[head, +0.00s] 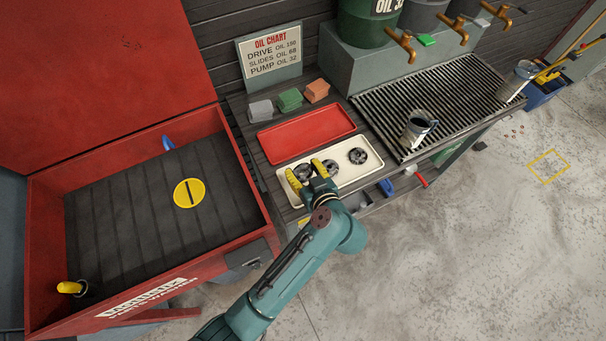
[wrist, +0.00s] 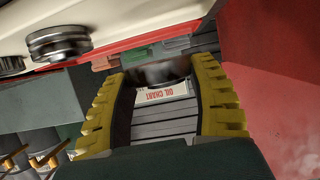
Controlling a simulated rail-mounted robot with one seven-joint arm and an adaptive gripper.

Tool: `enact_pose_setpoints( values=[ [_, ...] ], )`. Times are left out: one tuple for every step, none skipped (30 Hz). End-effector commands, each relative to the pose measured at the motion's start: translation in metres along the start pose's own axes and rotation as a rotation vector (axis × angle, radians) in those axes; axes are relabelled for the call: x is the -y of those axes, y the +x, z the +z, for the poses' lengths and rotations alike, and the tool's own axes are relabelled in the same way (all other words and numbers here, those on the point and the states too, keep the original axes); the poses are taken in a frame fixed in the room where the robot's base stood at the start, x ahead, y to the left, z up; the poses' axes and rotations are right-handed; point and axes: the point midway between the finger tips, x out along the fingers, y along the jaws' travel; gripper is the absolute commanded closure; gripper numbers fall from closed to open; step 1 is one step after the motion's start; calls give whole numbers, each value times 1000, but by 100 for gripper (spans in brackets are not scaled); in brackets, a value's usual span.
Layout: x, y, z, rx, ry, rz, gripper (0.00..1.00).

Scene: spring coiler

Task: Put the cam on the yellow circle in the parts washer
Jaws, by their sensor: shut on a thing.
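My gripper (head: 307,174) is over the left end of a cream tray (head: 372,170). Its yellow fingers are shut on a dark metal cam (head: 303,173), which also shows between the fingertips in the wrist view (wrist: 160,72). I cannot tell how far it is above the tray. Two similar dark round parts are in the tray, one in the middle (head: 331,168) and one at the right (head: 357,156). The yellow circle (head: 189,193), crossed by a dark bar, lies on the ribbed dark floor of the red parts washer (head: 262,228) at the left. The circle is bare.
The washer's lid (head: 95,70) stands open; its raised red wall lies between the tray and the circle. A yellow-ended tool (head: 70,287) and a blue item (head: 168,142) sit inside. A red tray (head: 306,133), coloured blocks (head: 290,99) and a metal jug (head: 419,128) are nearby.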

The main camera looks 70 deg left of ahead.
Motion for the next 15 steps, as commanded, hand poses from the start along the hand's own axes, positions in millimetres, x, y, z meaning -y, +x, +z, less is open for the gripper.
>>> enact_pose_setpoints(
  values=[
    [0,-7,-17,-2,-5,1,82],
    [0,-9,-23,-2,-4,1,82],
    [0,-12,-30,-2,-3,1,82],
    [0,-14,-35,-1,-4,1,82],
    [0,-16,-39,-1,-2,0,82],
    [0,-18,-43,0,-1,0,82],
    [0,-19,-45,0,-1,0,82],
    [0,-19,-47,0,0,0,82],
    [0,-20,-49,0,1,0,82],
    [0,-20,-49,0,1,0,82],
    [0,-20,-50,0,1,0,82],
    [0,-20,-50,0,1,0,82],
    [0,-20,-49,0,1,0,82],
    [0,-20,-49,0,1,0,82],
    [0,-20,-49,0,1,0,82]
  ],
)
